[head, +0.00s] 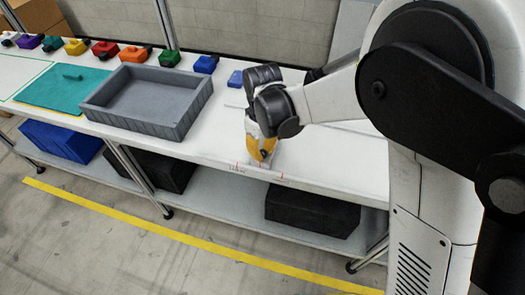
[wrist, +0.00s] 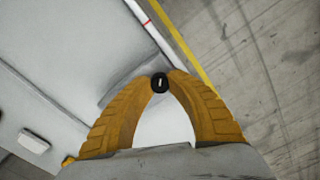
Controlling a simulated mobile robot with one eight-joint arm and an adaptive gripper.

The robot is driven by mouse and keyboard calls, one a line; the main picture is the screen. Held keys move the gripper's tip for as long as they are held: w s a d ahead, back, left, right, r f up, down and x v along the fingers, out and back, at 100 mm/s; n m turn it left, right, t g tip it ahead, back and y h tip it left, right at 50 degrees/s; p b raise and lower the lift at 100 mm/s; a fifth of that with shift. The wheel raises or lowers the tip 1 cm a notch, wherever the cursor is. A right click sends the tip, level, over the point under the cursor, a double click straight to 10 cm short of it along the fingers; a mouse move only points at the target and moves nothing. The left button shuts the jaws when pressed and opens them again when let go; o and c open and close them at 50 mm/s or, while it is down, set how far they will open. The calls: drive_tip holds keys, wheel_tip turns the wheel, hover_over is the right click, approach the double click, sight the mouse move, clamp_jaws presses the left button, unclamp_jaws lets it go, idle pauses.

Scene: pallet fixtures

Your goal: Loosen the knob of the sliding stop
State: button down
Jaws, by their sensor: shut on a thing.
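The knob (wrist: 160,82) of the sliding stop is small, round and black with a light mark on its top. In the wrist view it sits between the tips of my yellow gripper fingers, which are closed on it from both sides. In the head view my gripper (head: 263,154) points down at the front edge of the bench, near the red marks. The body of the sliding stop is mostly hidden under the fingers; a grey part (wrist: 122,88) shows beside the knob in the wrist view.
A white bench (head: 215,150) carries a grey open tray (head: 190,127) left of my gripper. A teal board (head: 50,90) lies farther left. Several coloured blocks stand along the back, and a blue piece (head: 235,79) lies behind my wrist. Dark bins sit on the lower shelf.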

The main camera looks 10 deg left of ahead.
sight(262, 152)
drive_tip(key=n, duration=0.4)
drive_tip(key=shift+n, duration=2.2)
drive_tip(key=c, duration=1.2)
unclamp_jaws()
drive_tip(key=shift+c, duration=0.2)
wheel_tip(262, 152, up, 12)
